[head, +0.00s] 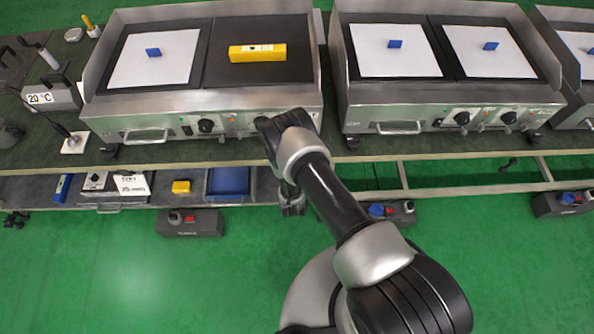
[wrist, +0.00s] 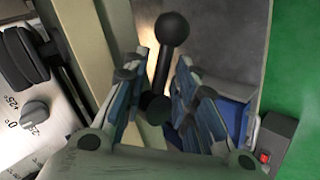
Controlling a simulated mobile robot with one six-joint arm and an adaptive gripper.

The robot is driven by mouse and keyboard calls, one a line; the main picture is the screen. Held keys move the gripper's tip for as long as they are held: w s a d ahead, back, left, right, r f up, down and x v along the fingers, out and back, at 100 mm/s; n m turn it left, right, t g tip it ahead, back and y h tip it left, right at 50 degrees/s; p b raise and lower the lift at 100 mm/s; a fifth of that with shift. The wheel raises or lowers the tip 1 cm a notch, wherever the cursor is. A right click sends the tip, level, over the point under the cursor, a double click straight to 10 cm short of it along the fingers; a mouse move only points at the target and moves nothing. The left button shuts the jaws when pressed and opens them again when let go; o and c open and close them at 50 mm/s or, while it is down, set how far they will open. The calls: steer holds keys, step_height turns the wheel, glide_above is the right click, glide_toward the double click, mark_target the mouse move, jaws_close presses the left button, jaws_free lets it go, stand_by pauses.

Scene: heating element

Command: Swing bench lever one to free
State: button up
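In the wrist view a black lever with a round ball knob (wrist: 172,30) shows between the fingers of my gripper (wrist: 162,98). The fingers have blue pads and stand apart, with visible gaps on both sides of the lever's rod. I cannot tell how close the rod is to the pads in depth. In the head view my gripper (head: 292,207) hangs in front of the bench (head: 240,150), below its front edge and to the right of the blue bin. The lever is hidden behind my arm there. No label on the lever is readable.
Steel griddles (head: 210,110) stand on the bench. In the wrist view a griddle front with a dial (wrist: 34,112) is close at left. A dark box with a red switch (head: 190,222) sits below. The green floor is open in front.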

steer(key=shift+w, duration=0.1)
steer(key=d+v, duration=0.1)
steer(key=v, duration=0.7)
steer(key=shift+a, duration=0.45)
stand_by(0.3)
